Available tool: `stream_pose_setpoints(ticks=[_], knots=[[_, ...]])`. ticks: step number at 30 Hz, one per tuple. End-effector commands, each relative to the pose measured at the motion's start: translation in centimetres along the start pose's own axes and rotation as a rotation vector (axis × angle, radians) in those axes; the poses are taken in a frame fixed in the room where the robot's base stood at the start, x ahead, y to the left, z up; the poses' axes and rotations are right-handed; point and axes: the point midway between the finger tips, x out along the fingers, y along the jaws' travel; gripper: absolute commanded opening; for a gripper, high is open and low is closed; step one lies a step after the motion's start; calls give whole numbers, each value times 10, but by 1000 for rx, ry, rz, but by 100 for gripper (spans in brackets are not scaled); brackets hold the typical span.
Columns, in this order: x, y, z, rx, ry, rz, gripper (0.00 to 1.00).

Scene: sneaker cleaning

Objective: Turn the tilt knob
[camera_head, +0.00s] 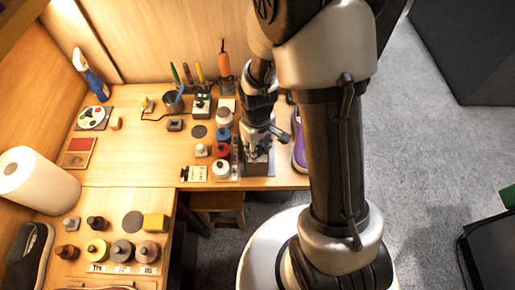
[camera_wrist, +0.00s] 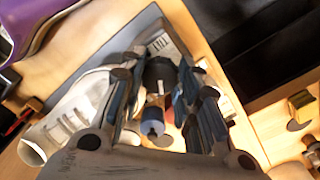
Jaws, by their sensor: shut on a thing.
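My gripper (camera_head: 257,148) is low over the right part of the bench in the head view, pointing down at a stand with a dark base (camera_head: 258,168). In the wrist view my gripper (camera_wrist: 162,82) has its two fingers on either side of a dark round knob, the tilt knob (camera_wrist: 158,72), and is shut on it. A white sneaker (camera_wrist: 82,108) lies beside the left finger in the wrist view. The arm and fingers hide most of the stand and the knob in the head view.
A purple shoe (camera_head: 299,152) stands just right of the gripper. Several jars, including a red-topped one (camera_head: 221,150), stand close on its left. A paper roll (camera_head: 38,178) is at the far left. The middle of the bench (camera_head: 140,155) is clear.

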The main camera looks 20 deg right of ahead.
Motion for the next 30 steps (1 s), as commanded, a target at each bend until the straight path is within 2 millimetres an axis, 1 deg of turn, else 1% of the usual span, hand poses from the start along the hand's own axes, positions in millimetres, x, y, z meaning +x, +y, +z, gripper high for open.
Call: stream_pose_setpoints(ticks=[3, 6, 14, 17, 21, 24, 30], knots=[[0, 0, 0, -139, -1, 0, 9], [0, 0, 0, -206, -1, 0, 9], [0, 0, 0, -220, -1, 0, 9], [0, 0, 0, -286, -1, 0, 9], [0, 0, 0, -450, -1, 0, 9], [0, 0, 0, -520, -1, 0, 9], [0, 0, 0, -533, -1, 0, 9]])
